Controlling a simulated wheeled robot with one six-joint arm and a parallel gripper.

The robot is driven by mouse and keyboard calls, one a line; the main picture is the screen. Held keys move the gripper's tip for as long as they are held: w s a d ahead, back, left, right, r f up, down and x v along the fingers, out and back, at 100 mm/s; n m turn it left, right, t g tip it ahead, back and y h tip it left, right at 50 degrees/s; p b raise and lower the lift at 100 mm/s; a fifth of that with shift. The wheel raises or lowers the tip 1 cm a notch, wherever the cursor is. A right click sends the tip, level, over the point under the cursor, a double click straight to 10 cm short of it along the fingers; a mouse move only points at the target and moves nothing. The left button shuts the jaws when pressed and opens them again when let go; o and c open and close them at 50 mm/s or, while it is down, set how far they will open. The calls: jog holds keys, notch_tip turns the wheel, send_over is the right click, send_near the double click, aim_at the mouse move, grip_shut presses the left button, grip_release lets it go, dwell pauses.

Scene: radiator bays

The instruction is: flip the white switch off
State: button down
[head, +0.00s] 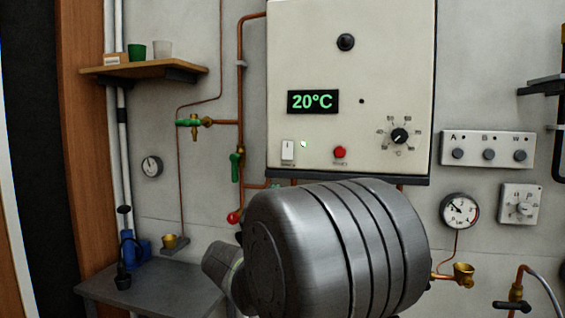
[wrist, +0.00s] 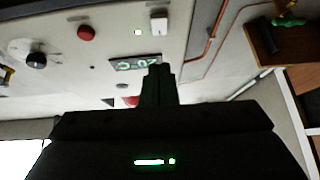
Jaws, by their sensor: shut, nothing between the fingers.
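The white switch (head: 287,150) is a small upright rocker at the lower left of the cream boiler panel (head: 300,50). A small lit green lamp (head: 303,145) is just right of it. In the wrist view, which is turned upside down, the white switch (wrist: 159,25) is near the top middle. My gripper (wrist: 158,72) is shut and empty there, its tips in front of the green display and apart from the switch. Which way the rocker is tipped is too small to tell. In the head view my arm hides the gripper.
The panel also carries a 20°C display (head: 313,101), a red button (head: 340,152) and a black dial (head: 399,136). Copper pipes with green valves (head: 237,160) run left of it. A wooden shelf (head: 150,69) with cups is at upper left.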

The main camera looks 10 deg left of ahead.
jog(key=shift+w+a+r+m+t+h, duration=0.15)
jog(key=shift+a+r+m+t+h, duration=0.2)
jog(key=shift+r+m+h, duration=0.2)
jog(key=p, duration=0.4)
send_near(288, 152)
notch_tip(288, 152, up, 4)
jog(key=w, duration=0.3)
jog(key=shift+w+p, duration=0.2)
jog(key=shift+p, duration=0.2)
jog(key=shift+w+f, duration=0.15)
jog(key=shift+w, duration=0.45)
jog(key=shift+f, duration=0.1)
